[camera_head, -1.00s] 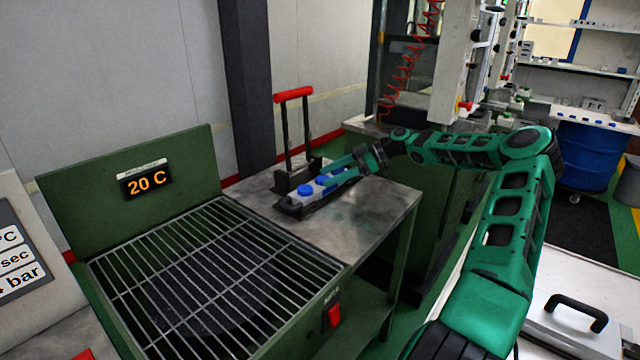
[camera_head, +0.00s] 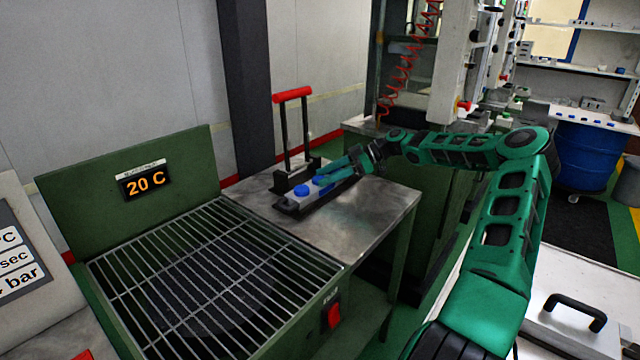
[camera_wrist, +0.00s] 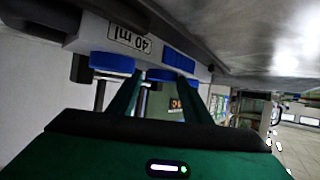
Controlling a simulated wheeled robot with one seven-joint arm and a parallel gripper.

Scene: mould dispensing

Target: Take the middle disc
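Several blue discs sit in a row on a grey holder on the metal table. The end disc (camera_head: 302,190) is clear of my gripper. The middle disc (camera_head: 320,180) is right at my gripper's (camera_head: 330,177) fingertips. In the wrist view the end disc (camera_wrist: 112,62) is left of the fingers, and the middle disc (camera_wrist: 163,75) shows between the tips of my gripper (camera_wrist: 162,82). The fingers are apart, and I see no firm contact on the disc. A further disc is mostly hidden by my gripper.
A stand with a red handle (camera_head: 292,94) rises just behind the holder. The table's front right part (camera_head: 375,210) is bare. A 40 ml label (camera_wrist: 130,39) shows in the wrist view.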

